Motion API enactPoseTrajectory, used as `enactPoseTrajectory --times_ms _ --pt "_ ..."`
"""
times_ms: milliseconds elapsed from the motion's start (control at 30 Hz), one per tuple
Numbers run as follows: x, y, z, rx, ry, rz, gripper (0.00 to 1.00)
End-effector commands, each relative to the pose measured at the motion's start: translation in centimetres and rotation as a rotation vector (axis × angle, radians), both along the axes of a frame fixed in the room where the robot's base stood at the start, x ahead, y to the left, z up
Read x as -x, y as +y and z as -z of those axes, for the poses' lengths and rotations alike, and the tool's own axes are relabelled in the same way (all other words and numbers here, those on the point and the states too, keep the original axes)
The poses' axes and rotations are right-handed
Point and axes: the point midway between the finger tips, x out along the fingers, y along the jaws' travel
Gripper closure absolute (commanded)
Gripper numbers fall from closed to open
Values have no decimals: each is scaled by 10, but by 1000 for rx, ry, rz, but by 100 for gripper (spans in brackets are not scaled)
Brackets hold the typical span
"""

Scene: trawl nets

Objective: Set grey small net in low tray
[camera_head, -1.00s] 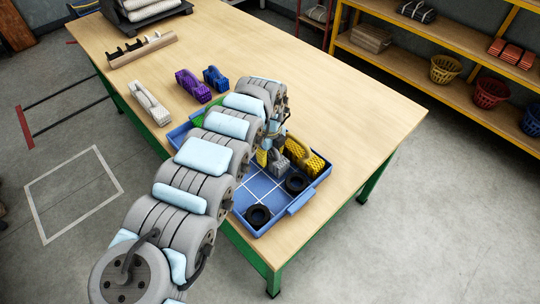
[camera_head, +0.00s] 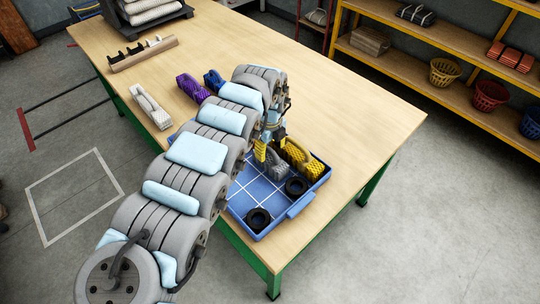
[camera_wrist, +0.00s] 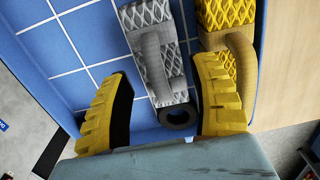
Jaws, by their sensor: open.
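The grey small net (camera_head: 278,165) lies in the blue low tray (camera_head: 264,192), beside a yellow net. In the wrist view the grey net (camera_wrist: 158,55) is a mesh bundle with a smooth grey handle, resting on the tray's white-lined blue floor (camera_wrist: 85,42). My gripper (camera_wrist: 163,68) is open. Its two yellow ridged fingers stand wide apart, one on each side of the grey net in the picture, with a visible gap to the left one. In the head view my gripper (camera_head: 264,152) is over the tray, partly hidden by my arm.
The yellow net (camera_head: 300,157) sits close on the right of the grey one. Two black rings (camera_head: 297,186) (camera_head: 258,218) lie in the tray's near part. Purple (camera_head: 193,87), blue (camera_head: 213,80) and white (camera_head: 150,106) nets lie farther back. The table's right side is clear.

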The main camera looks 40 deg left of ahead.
Motion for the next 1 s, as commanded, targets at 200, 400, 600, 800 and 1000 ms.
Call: enactPoseTrajectory --times_ms 200,400,600,800,1000 --pt "0 1 -43 -1 0 -1 39" --pt "0 0 -64 1 1 -1 39" --pt "1 -1 -70 2 2 0 39" --pt "1 -1 -70 2 2 0 39" --pt "0 -1 -70 2 2 0 39"
